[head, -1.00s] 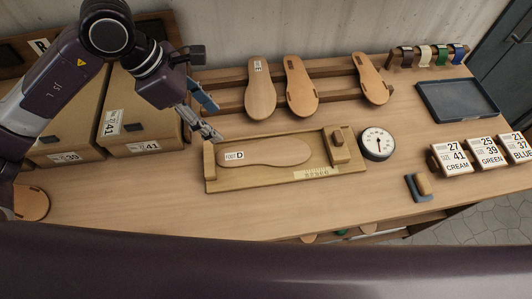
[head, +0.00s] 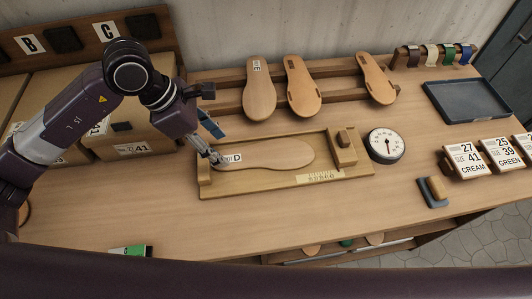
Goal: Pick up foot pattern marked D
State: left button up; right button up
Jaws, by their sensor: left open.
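The foot pattern marked D (head: 270,155) is a flat tan sole shape lying in a wooden measuring tray (head: 225,191). Its white label with the D is at its left end, partly covered by my gripper. My left gripper (head: 217,160) is open, with its fingertips at the left end of the pattern, over the label. I cannot tell whether the fingers touch the pattern. My right gripper is not in view.
Several soles, one labelled (head: 259,90), lean on a rack behind the tray. A round dial (head: 385,146) stands right of it. Boxes (head: 115,140) are at left, a dark tray (head: 467,101) at back right. The table front is mostly clear.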

aim_at(229, 158)
pick_arm(q)
jog(key=f, duration=0.1)
jog(key=f+p, duration=0.1)
jog(key=f, duration=0.1)
jog(key=shift+d+f+p, duration=0.25)
jog(key=shift+f+p, duration=0.05)
jog(key=shift+w+d+f, duration=0.15)
jog(key=shift+f, duration=0.3)
jog(key=c, duration=0.8)
jog(key=shift+r, duration=0.15)
